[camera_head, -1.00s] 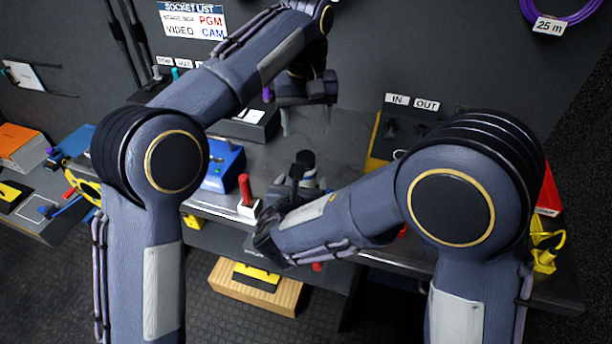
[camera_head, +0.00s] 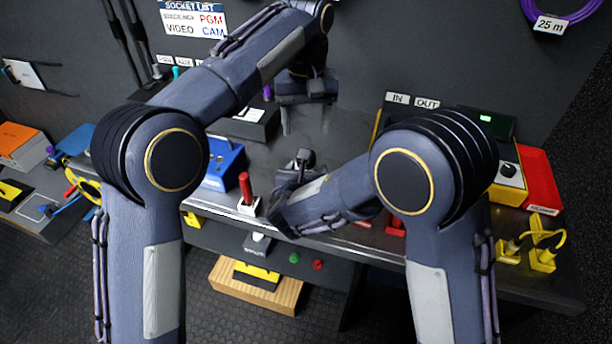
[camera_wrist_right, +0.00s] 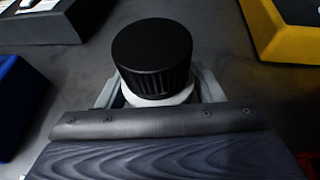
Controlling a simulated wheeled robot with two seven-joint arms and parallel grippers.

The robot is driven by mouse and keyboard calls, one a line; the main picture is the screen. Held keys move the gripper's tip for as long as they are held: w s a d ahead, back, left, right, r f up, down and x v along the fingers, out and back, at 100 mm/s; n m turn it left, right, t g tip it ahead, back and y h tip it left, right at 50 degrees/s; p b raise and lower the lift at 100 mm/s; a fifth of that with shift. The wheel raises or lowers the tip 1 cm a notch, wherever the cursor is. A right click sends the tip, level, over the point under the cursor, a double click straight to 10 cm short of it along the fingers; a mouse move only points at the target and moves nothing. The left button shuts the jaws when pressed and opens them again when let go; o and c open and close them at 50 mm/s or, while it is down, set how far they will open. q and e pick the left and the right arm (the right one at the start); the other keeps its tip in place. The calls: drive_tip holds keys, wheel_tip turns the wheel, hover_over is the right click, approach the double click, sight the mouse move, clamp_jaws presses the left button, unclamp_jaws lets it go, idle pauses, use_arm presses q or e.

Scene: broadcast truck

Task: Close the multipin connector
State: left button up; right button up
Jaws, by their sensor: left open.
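The multipin connector, as I take it, shows in the right wrist view as a black ribbed cap (camera_wrist_right: 152,55) on a white body (camera_wrist_right: 160,98). In the head view its black top (camera_head: 305,157) shows above the worktop; my right arm hides its lower part. My right gripper (camera_wrist_right: 158,86) has one grey finger on each side of the white body. Whether the fingers touch it is not clear. My left gripper (camera_head: 306,122) is open and empty, fingers pointing down, over the worktop behind the connector.
A blue box (camera_head: 225,165) and a red-handled switch (camera_head: 245,187) stand left of the connector. A yellow box edge (camera_wrist_right: 285,28) lies to its right. A red tray (camera_head: 538,180) and yellow plugs (camera_head: 541,259) are at the right end. The worktop's back wall is close.

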clamp_jaws()
use_arm(q)
drive_tip(key=n, duration=0.5)
drive_tip(key=shift+r, duration=0.1)
drive_tip(key=n, duration=0.4)
drive_tip(key=shift+r, duration=0.15)
drive_tip(key=shift+f, duration=4)
drive_tip(key=c, duration=1)
drive_tip(key=shift+c, duration=0.3)
